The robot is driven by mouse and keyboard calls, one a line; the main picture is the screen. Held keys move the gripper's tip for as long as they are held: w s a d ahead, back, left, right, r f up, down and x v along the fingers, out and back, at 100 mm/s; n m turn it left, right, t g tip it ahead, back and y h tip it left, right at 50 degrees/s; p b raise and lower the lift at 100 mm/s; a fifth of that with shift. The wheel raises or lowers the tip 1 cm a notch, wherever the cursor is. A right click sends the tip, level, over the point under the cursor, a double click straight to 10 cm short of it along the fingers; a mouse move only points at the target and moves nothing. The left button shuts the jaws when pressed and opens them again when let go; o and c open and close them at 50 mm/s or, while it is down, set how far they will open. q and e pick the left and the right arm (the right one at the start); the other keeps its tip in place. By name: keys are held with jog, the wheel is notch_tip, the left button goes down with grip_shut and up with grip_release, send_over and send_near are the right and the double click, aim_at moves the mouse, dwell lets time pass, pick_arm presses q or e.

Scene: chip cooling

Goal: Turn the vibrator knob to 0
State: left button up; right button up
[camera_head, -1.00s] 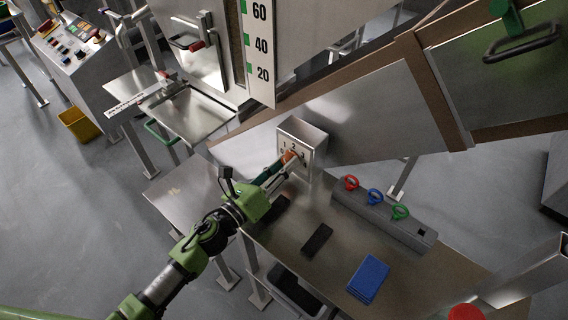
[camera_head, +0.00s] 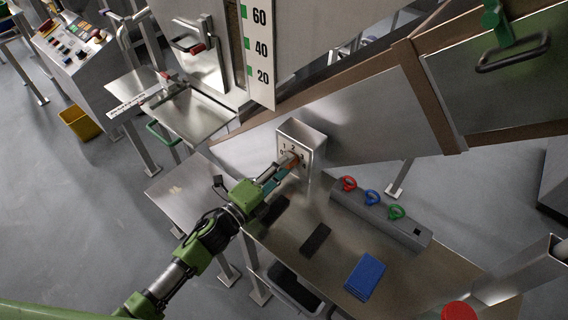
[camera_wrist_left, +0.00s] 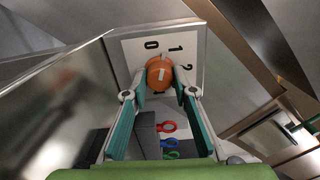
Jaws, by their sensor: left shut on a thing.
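The orange vibrator knob (camera_wrist_left: 160,75) sits on the white numbered dial plate (camera_wrist_left: 195,47) of a metal box (camera_head: 303,135). In the left wrist view, 0, 1 and 2 show around it. The fingers partly cover the lower dial. My right gripper is not in view.
The metal table (camera_head: 325,265) below holds a blue pad stack (camera_head: 365,277), dark flat pieces (camera_head: 315,239) and a grey block (camera_head: 385,222) with red, blue and green rings. A sloped metal chute (camera_head: 375,112) runs behind the box.

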pick_arm(q)
jog(key=n+p, duration=0.1)
jog(key=n, duration=0.4)
jog(key=shift+n, duration=0.4)
dwell(0.3)
jog(key=o, duration=1.1)
jog(key=shift+s+a, duration=0.1)
jog(key=v, duration=1.2)
